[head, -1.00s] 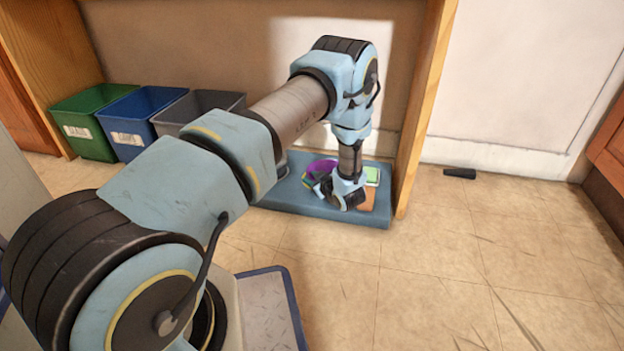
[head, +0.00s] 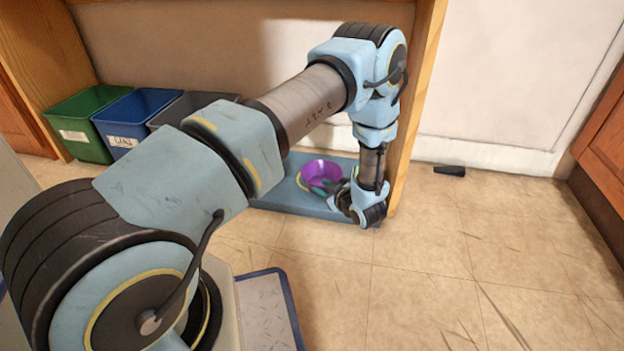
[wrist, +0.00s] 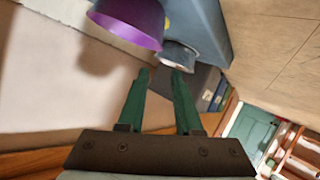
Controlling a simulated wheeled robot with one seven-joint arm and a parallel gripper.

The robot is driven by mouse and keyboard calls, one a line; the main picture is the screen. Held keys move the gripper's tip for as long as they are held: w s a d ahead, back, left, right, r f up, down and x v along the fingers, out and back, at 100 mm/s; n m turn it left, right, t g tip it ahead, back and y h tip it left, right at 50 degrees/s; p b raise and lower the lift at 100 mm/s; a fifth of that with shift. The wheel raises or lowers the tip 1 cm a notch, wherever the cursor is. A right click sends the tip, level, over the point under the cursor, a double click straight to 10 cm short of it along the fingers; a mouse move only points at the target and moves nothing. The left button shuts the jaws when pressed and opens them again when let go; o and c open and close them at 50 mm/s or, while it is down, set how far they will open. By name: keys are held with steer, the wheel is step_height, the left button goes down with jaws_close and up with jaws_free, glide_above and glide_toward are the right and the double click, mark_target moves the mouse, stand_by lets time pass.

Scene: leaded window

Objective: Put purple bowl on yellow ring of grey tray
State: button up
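The purple bowl (head: 321,176) stands upright on the blue-grey tray (head: 290,205) on the floor. A yellow arc (head: 302,181), part of the ring, shows at the bowl's left edge; the bowl hides the rest, and I cannot tell how well it is centred. My gripper (head: 318,187) is low at the bowl's near right side. In the wrist view, my gripper's green fingers (wrist: 160,72) are apart with nothing held between them. The bowl (wrist: 130,18) is beyond and left of the fingertips there, and the tray (wrist: 203,28) is at the top.
A small grey-white round piece (wrist: 178,56) is just beyond the fingertips. A wooden upright (head: 412,110) stands close to the right of my arm. Green (head: 78,118), blue (head: 135,115) and grey (head: 190,106) bins stand at the left.

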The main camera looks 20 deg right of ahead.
steer(key=shift+s, duration=0.15)
steer(key=w+a+r+m+g+h, duration=0.2)
steer(key=w+a+r+g, duration=0.15)
steer(key=r, duration=0.45)
steer(key=w+a+r+m+g+h, duration=0.15)
steer(key=a+r, duration=0.25)
steer(key=r, duration=0.4)
steer(key=s+a+r+m+g, duration=0.1)
steer(key=s+a+r+g, duration=0.1)
steer(key=s+a+r, duration=0.2)
steer(key=s+a+r+m+g, duration=0.1)
steer(key=s+a+r, duration=0.3)
steer(key=s+a, duration=0.5)
steer(key=s+a+r+m+g, duration=0.2)
steer(key=s+a, duration=0.4)
steer(key=a, duration=0.3)
step_height(320, 180, up, 2)
steer(key=shift+s+a+r+g, duration=0.3)
steer(key=shift+a+g, duration=0.1)
steer(key=shift+g, duration=0.4)
steer(key=shift+y, duration=0.25)
step_height(320, 180, up, 48)
steer(key=p, duration=4.8)
steer(key=shift+r, duration=0.2)
